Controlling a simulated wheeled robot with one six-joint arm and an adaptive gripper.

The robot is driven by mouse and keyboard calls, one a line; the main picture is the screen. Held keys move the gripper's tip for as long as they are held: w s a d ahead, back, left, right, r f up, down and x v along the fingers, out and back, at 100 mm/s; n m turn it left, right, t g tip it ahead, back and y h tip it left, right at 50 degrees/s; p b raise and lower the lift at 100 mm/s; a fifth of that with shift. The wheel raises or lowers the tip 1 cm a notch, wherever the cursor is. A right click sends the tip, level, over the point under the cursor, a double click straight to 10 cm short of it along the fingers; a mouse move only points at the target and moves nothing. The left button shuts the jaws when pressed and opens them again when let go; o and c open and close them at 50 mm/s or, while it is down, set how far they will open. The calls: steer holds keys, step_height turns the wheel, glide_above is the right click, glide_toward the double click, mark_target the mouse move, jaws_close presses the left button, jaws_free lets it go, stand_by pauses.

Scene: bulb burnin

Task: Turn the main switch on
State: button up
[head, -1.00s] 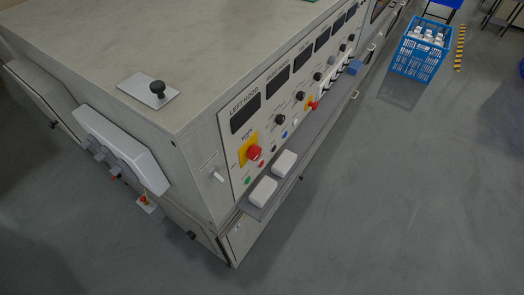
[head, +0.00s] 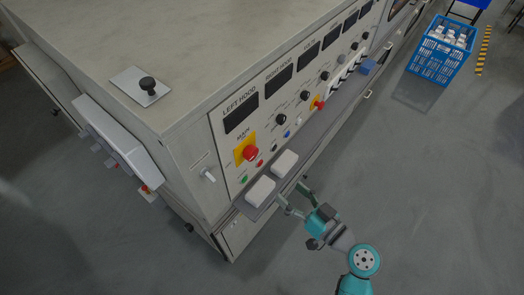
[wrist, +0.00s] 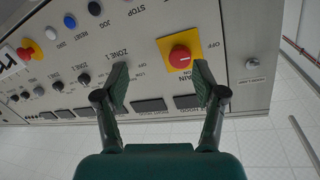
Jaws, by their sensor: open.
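The main switch (head: 250,153) is a red knob on a yellow plate marked MAIN, at the near end of the machine's front panel. My gripper (head: 292,193) is open and empty, in front of the panel to the right of and below the switch in the head view. In the wrist view its two fingers (wrist: 160,78) are spread, with the red knob between their directions and beyond the tips, apart from them.
Two white blocks (head: 260,191) sit on the grey ledge below the panel. A second red knob on yellow (head: 318,104), black dials and small coloured buttons line the panel. A blue crate (head: 441,53) stands at the back right.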

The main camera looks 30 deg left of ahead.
mark_target(254, 155)
steer(key=a+r+n+g, duration=0.1)
steer(key=a, duration=0.3)
steer(key=w+a+r+n+g+y, duration=0.1)
steer(key=a+r, duration=0.1)
steer(key=a, duration=0.3)
steer(key=w+a+r+n+g, duration=0.1)
steer(key=a+r, duration=0.1)
steer(key=a, duration=0.2)
steer(key=shift+a+y, duration=0.3)
steer(key=c, duration=1.1)
